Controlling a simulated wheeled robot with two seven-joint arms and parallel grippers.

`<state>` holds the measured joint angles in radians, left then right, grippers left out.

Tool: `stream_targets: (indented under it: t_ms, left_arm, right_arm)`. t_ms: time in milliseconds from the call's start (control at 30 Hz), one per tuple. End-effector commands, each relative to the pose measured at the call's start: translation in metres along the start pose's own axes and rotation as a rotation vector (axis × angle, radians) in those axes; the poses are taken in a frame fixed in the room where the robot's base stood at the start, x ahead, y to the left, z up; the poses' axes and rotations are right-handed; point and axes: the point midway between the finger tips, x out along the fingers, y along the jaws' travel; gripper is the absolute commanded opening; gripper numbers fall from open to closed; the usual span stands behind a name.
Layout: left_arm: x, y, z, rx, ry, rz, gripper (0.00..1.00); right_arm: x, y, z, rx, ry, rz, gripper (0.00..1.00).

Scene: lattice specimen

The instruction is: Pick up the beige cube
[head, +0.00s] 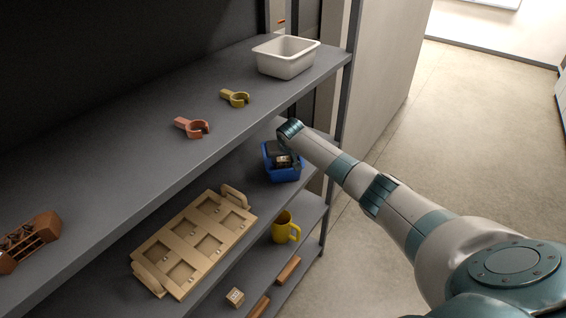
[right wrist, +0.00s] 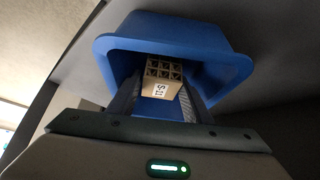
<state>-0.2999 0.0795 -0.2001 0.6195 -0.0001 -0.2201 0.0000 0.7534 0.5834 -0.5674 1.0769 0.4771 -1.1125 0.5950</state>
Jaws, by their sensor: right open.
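A beige lattice cube (right wrist: 161,84) with a dark-lettered label sits in a blue bin (right wrist: 215,62) in the right wrist view. In the head view the cube (head: 283,161) shows small inside the blue bin (head: 284,176) on the middle shelf. My right gripper (right wrist: 160,103) reaches into the bin, with one finger on each side of the cube; its jaws are open. In the head view my right gripper (head: 283,153) is dark and partly covers the bin. Whether a finger touches the cube is unclear. My left gripper is out of view.
Another small beige cube (head: 235,297) lies on the lower shelf near a yellow mug (head: 283,228). A wooden tray (head: 190,235) is left of the bin. The upper shelf (head: 130,170) overhangs, holding a white bin (head: 286,58) and two clips. A shelf post (head: 336,150) stands near my arm.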

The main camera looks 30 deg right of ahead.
Motion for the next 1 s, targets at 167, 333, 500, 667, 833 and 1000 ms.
stream_targets:
  t_ms: [167, 333, 500, 667, 833, 1000]
  left_arm:
    - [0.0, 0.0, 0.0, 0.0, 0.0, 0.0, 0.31]
    - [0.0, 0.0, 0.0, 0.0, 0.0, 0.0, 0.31]
    - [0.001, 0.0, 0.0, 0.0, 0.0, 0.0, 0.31]
    - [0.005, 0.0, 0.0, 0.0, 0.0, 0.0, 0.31]
    - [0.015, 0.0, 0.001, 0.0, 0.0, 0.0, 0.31]
    - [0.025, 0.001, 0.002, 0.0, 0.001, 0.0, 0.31]
  right_arm:
    - [0.0, 0.0, 0.0, 0.0, 0.0, 0.0, 0.19]
    - [0.0, 0.0, 0.0, 0.0, 0.0, 0.0, 0.17]
    - [-0.001, 0.0, 0.0, 0.0, 0.0, 0.0, 0.17]
    - [-0.004, 0.0, -0.003, 0.0, 0.001, 0.0, 0.17]
    - [-0.011, 0.001, -0.006, -0.001, 0.013, 0.001, 0.17]
    - [-0.011, 0.0, -0.001, -0.003, 0.091, 0.0, 0.17]
